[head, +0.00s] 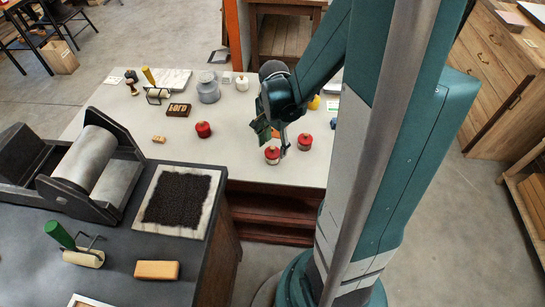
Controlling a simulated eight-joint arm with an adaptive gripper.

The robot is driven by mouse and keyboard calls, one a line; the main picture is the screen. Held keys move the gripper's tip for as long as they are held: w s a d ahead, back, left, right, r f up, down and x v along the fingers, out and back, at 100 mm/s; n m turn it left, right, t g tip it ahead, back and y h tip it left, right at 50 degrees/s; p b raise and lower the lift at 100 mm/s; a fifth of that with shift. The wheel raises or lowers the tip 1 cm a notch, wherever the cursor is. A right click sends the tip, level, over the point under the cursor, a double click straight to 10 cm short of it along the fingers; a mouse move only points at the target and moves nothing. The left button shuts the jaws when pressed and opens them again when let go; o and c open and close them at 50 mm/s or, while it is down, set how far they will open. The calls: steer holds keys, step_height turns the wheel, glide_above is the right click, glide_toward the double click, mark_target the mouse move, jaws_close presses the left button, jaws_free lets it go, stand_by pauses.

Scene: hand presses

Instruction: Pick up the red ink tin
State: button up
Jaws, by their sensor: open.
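Three small round things with red on them are on the pale table (234,164) in the head view. One is a plain red tin with a dark knob (204,130), left of the middle. A second red-topped tin with a pale side (272,156) is near the front edge. A third red-topped tin (305,142) is just right of it. I cannot tell which one is the red ink tin. My gripper (280,146) is open, pointing down at the second tin, close over or beside it. Contact cannot be made out.
A grey jar (208,88), a dark type block (179,110) and a brayer (155,93) stand farther back. A yellow item (314,103) is partly behind my arm. A press with a roller (84,158) and an inked slab (178,199) fill the left foreground bench.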

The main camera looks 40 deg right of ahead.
mark_target(273, 151)
steer(key=shift+f, duration=0.1)
steer(key=shift+w+a+f+b, duration=0.1)
steer(key=shift+f+b, duration=0.7)
steer(key=shift+f, duration=1.7)
jaws_close()
